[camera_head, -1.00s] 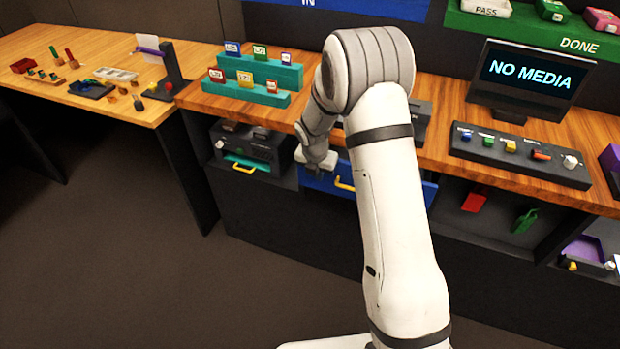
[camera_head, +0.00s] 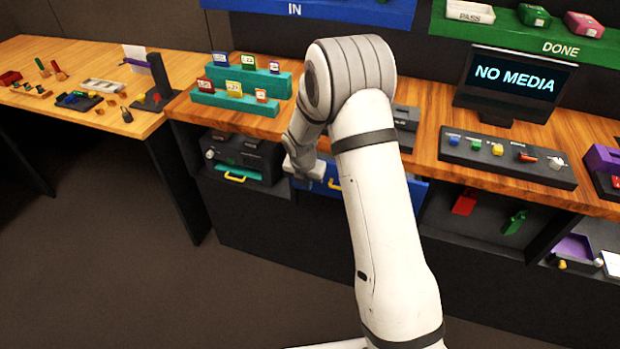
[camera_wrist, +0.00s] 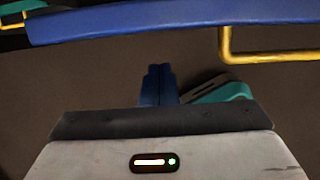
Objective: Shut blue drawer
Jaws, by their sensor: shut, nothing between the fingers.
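The blue drawer (camera_head: 416,190) sits under the wooden counter, partly hidden behind my arm in the head view. Its yellow handle (camera_head: 335,184) shows just left of my arm. In the wrist view the blue drawer front (camera_wrist: 130,24) crosses the top of the picture, with the yellow handle (camera_wrist: 226,45) at the right. My gripper (camera_wrist: 160,68) has its blue fingers together and empty. They point toward the drawer front, left of the handle, with a visible gap in the picture. How far the drawer stands out cannot be told.
A black unit (camera_head: 243,157) with a teal drawer and yellow handle is left of the blue drawer. An open bay (camera_head: 480,225) with red and green items is to the right. The wooden counter (camera_head: 425,150) overhangs the drawers. The floor at front left is clear.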

